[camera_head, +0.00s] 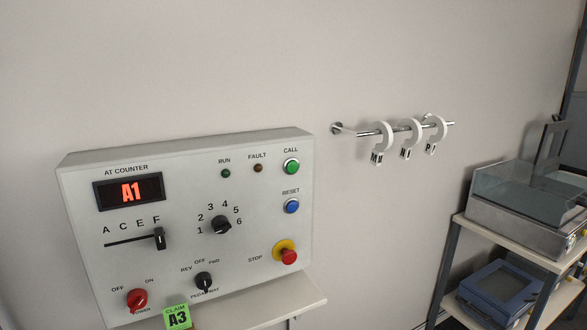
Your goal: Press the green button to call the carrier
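The green button (291,166) sits under the CALL label at the upper right of a white control panel (190,172) in the head view. It is unobstructed. The panel's red display (130,191) reads A1 under the label AT COUNTER. A green claim card (177,317) reading A3 is at the panel's lower edge. Neither of my grippers shows in this view. The carrier itself cannot be made out.
The panel also has a blue RESET button (292,205), a red STOP button (288,256), a slider (159,239), a numbered dial (221,225) and a red power knob (137,300). A wall rail (401,129) holds tagged hooks. A shelf unit (534,252) stands at right.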

